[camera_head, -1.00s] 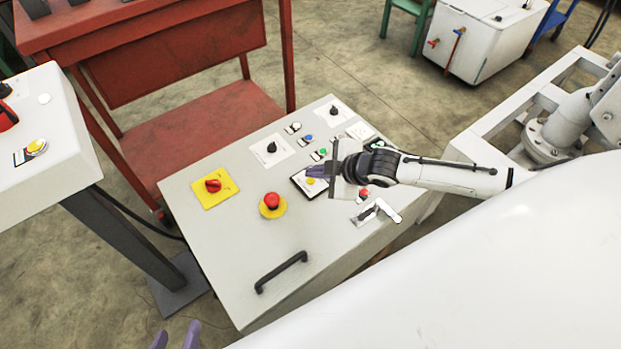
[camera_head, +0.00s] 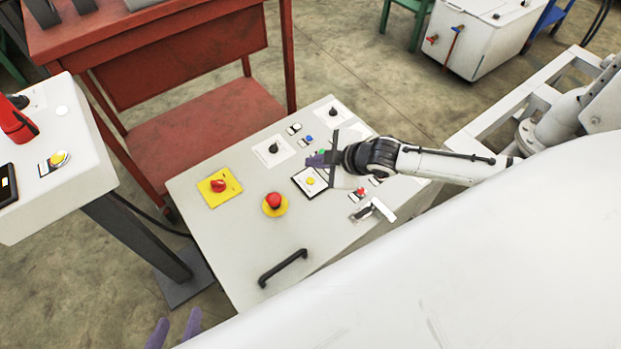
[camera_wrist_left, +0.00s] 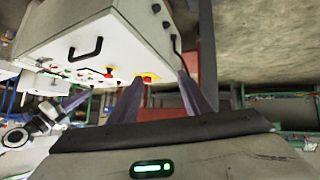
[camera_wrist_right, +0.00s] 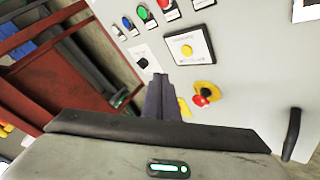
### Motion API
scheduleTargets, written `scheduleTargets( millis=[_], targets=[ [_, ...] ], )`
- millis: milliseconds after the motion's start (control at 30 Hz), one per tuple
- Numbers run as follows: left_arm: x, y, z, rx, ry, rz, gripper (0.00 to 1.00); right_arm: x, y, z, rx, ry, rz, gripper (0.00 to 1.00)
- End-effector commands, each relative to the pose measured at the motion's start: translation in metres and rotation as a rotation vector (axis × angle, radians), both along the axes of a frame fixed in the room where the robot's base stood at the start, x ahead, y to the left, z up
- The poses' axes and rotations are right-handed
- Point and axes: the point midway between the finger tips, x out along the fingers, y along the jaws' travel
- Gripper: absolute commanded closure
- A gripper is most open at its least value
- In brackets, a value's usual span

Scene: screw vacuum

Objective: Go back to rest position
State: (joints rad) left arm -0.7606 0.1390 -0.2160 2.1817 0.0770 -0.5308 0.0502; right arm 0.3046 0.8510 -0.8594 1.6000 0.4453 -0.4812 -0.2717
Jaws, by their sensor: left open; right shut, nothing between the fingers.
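My right gripper (camera_head: 318,160) is above the grey control panel (camera_head: 225,247), over the area of the framed yellow button (camera_head: 310,181). In the right wrist view its fingers (camera_wrist_right: 162,98) are together with nothing between them. My left gripper (camera_head: 173,330) shows only as purple fingertips at the bottom edge of the head view. In the left wrist view its fingers (camera_wrist_left: 160,98) are spread apart and empty, with the panel beyond them. The red emergency button (camera_head: 274,201) and the red rotary switch (camera_head: 218,186) sit on yellow plates on the panel.
A black handle (camera_head: 283,268) stands up from the panel's near side. A second white console (camera_head: 60,190) is at left. A red workbench (camera_head: 190,118) stands behind. A white curved surface (camera_head: 470,270) fills the lower right. A white tank (camera_head: 470,40) stands far back on open floor.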

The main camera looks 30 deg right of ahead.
Motion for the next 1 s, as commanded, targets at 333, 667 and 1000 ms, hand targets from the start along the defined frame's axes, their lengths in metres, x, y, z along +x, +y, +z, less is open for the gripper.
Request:
scheduleTargets(
  millis=[333,667,1000],
  targets=[
    [0.0,0.0,0.0,0.0,0.0,0.0,0.56,0.0,0.0,0.0,0.0,0.0,0.0,1.0],
    [0.0,0.002,0.007,0.013,0.007,-0.002,0.56,-0.033,0.054,-0.001,0.12,0.033,-0.009,1.0],
    [-0.002,0.009,0.017,0.068,0.042,-0.017,0.56,-0.142,0.147,0.031,0.5,0.14,-0.286,1.0]
  ],
)
